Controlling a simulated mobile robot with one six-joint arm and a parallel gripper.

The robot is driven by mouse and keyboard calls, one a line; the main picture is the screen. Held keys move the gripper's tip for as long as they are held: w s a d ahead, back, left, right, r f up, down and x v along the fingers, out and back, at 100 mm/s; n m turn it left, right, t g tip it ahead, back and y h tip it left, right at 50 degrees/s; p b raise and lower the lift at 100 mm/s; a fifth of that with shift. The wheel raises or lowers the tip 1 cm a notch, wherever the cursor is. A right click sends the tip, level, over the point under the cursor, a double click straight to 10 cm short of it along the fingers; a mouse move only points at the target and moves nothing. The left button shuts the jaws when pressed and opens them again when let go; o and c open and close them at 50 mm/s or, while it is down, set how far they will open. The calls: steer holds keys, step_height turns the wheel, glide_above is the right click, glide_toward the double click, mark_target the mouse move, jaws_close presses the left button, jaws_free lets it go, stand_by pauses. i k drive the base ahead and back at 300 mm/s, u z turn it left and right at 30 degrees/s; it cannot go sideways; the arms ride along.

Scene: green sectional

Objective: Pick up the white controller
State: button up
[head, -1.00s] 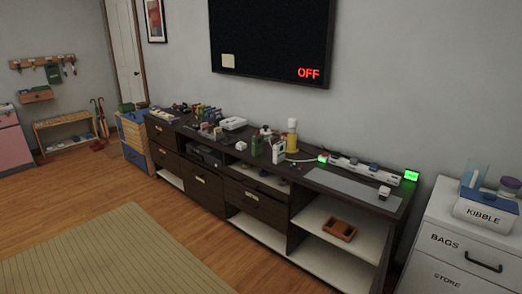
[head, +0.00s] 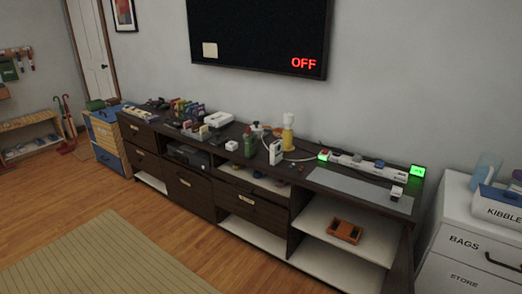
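My gripper is not in view. A long dark media console (head: 244,212) stands along the wall with many small things on top. Several of them are white: a flat box-like item (head: 218,119) towards the back, a small block (head: 231,146) near the front edge, an upright device (head: 276,152) near the middle, and a small cube (head: 397,193) at the right end. I cannot tell at this size which of these, if any, is the white controller.
A wall screen (head: 258,38) reading OFF hangs above the console. A power strip (head: 363,164) with green lights lies at its back right. A white cabinet (head: 468,245) stands at the right. Wooden floor and a striped rug (head: 105,258) lie clear in front.

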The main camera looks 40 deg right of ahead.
mark_target(276, 148)
steer(key=u, duration=0.15)
steer(key=i, duration=1.2)
steer(key=u, duration=0.05)
